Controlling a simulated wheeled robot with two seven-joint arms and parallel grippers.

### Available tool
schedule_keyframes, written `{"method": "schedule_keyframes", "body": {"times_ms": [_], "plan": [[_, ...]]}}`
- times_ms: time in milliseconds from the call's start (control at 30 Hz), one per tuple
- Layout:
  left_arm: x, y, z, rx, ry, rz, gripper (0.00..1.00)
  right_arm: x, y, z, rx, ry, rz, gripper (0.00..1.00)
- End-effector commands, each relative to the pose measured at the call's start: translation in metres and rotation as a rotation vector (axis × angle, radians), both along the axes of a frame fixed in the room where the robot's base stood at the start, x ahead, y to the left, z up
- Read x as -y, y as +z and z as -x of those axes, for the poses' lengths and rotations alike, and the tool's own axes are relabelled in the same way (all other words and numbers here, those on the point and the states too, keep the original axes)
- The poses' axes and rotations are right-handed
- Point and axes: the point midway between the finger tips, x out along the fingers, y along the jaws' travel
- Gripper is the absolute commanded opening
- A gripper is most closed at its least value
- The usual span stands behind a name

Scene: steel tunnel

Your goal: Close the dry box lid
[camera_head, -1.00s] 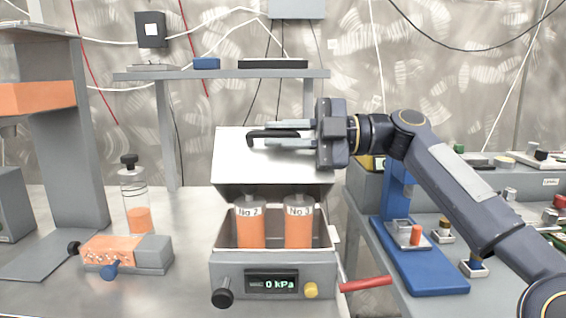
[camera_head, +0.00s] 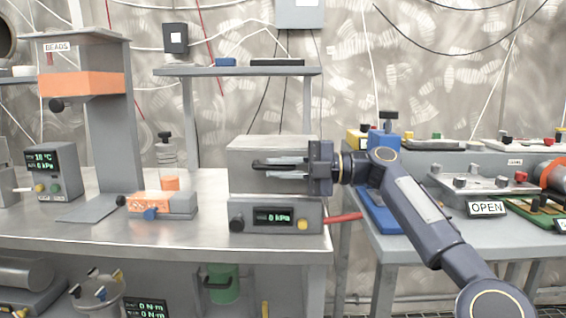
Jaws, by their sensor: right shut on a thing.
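The dry box (camera_head: 302,218) stands on the steel bench, with a grey front panel and a display reading 0 kPa. Its grey lid (camera_head: 270,143) is down over the box, and its front face sits just above the panel. I cannot tell whether a thin gap is left between them. The bottles inside are hidden. My right gripper (camera_head: 280,167) reaches in from the right and is shut on the lid's black handle (camera_head: 258,164). My left gripper is not in view.
A red handle (camera_head: 344,217) sticks out right of the box. An orange and grey device (camera_head: 163,204) and a bottle (camera_head: 168,158) stand to its left, with bare bench between. A second table (camera_head: 415,240) with several instruments stands right.

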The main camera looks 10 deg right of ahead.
Motion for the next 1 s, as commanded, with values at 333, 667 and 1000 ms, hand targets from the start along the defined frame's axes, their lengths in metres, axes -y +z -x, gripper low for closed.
{"method": "schedule_keyframes", "body": {"times_ms": [333,667,1000], "plan": [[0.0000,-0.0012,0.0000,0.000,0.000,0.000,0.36,0.0007,-0.0083,-0.0056,-0.009,-0.003,0.004,0.00],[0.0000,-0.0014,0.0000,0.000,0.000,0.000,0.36,0.0006,-0.0093,-0.0056,-0.010,-0.003,0.006,0.34],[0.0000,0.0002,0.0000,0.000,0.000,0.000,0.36,0.0060,-0.0053,-0.0037,-0.005,-0.004,0.002,0.34]]}}
